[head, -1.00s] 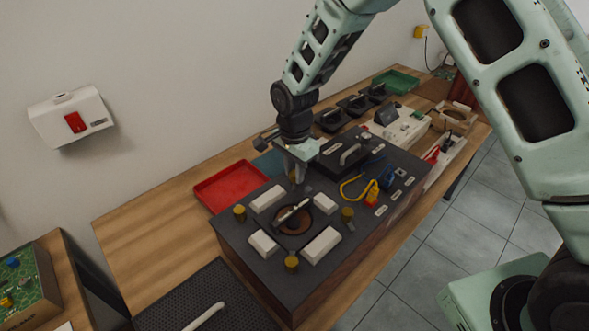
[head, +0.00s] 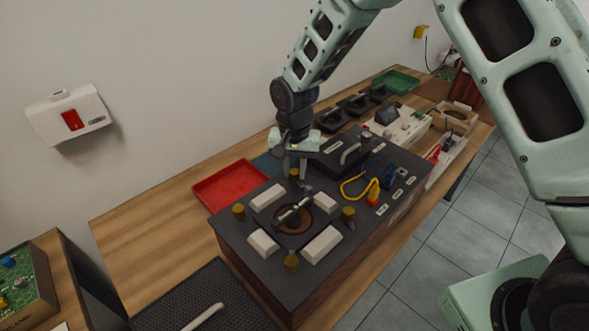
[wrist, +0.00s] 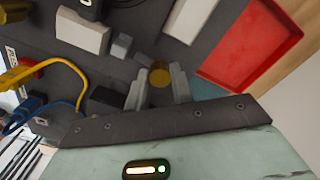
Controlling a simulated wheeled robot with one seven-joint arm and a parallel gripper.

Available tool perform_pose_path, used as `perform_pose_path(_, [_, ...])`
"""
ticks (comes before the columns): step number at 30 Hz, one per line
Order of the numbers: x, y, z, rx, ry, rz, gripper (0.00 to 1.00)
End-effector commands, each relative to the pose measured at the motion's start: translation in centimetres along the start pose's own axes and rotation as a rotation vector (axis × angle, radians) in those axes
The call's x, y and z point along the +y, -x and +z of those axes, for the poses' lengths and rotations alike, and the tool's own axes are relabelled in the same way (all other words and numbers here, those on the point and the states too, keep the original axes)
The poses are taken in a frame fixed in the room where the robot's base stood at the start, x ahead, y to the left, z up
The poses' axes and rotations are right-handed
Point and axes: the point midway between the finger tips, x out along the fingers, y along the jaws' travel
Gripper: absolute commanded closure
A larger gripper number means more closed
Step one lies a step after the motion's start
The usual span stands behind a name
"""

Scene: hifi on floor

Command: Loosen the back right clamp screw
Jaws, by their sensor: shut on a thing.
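The fixture is a dark grey-topped box (head: 330,275) with several brass clamp screw knobs on top. The back right clamp screw (head: 294,174) is the brass knob at the fixture's far edge, under my gripper (head: 294,168). In the wrist view the same knob (wrist: 160,76) sits between the two grey fingers of my gripper (wrist: 160,84), which is shut on it. Other brass knobs stand at the left (head: 239,211), the front (head: 291,262) and the right (head: 348,213). White blocks (head: 322,245) surround a round brown centre (head: 294,218) with a pale bar across it.
A red tray (head: 203,197) lies left of the fixture. A black module with a handle (head: 345,152) stands close to the right of my gripper. Yellow and blue cables (head: 350,190) lie on the fixture. A black perforated mat (head: 175,300) lies at the front.

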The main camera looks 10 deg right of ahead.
Motion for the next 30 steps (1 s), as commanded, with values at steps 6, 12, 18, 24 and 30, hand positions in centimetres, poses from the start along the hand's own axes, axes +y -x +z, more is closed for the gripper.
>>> perform_pose_path(6, [-0.02,0.04,-0.02,0.0,0.203,-0.001,0.99])
perform_pose_path(12, [-0.02,0.05,-0.03,0.001,0.394,-0.001,0.99])
perform_pose_path(18, [-0.03,0.08,-0.02,0.001,0.585,-0.001,0.99])
perform_pose_path(24, [-0.02,0.1,-0.03,0.001,0.773,-0.001,0.99])
perform_pose_path(30, [-0.04,0.1,0.0,0.0,0.947,-0.001,0.99])
